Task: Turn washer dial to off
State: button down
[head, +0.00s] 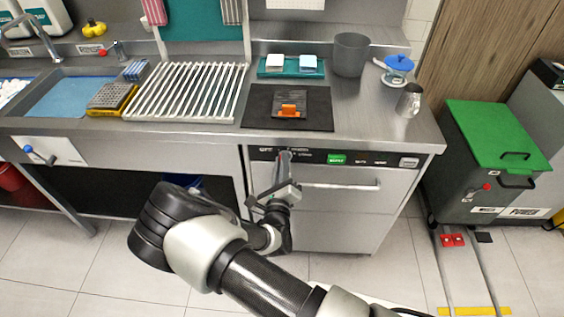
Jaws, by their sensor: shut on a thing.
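The washer (338,205) is a steel under-counter machine with a black control strip (312,158) along its top front edge. My gripper (284,157) reaches up from below, and its fingertips are at the left part of this strip. It is shut on the washer dial there. The fingers cover the dial, so its pointer and setting cannot be read. A green label (337,159) sits on the strip to the right of my fingertips.
A horizontal door handle (345,186) runs just right of my gripper. The steel counter (375,125) above holds a black mat, a grey bin (350,54) and a metal pitcher (409,100). A green-lidded bin (499,135) stands to the right.

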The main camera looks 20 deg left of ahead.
jog(key=shift+f+n, duration=0.1)
jog(key=shift+n, duration=0.2)
jog(key=c, duration=1.8)
grip_release()
jog(key=shift+c, duration=0.2)
jog(key=shift+s, duration=0.1)
jog(key=v, duration=1.7)
jog(key=shift+s, duration=0.2)
